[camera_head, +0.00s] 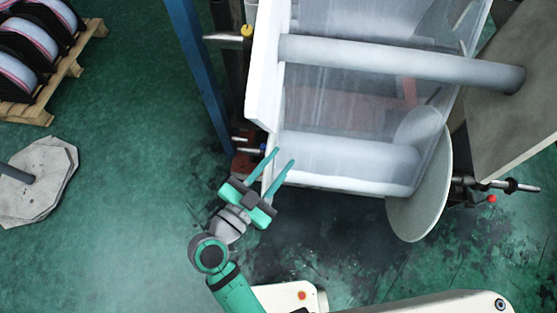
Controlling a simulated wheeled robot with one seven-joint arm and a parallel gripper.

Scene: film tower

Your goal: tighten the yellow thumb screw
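The yellow thumb screw (247,31) shows as a small round yellow knob near the top of the view. It sits at the end of a metal rod, by the left edge of the white machine frame. My gripper (281,157) is well below it in the picture, by the lower left corner of the frame. Its two long green fingers are spread apart, with nothing seen between them. The thread of the screw and how far it is turned in cannot be told.
A blue post (198,72) stands left of the screw. Film rollers (390,62) and a pale disc (420,190) fill the right side. A red knob (491,199) is at far right. A pallet of film rolls (45,98) is upper left. The green floor at left is mostly clear.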

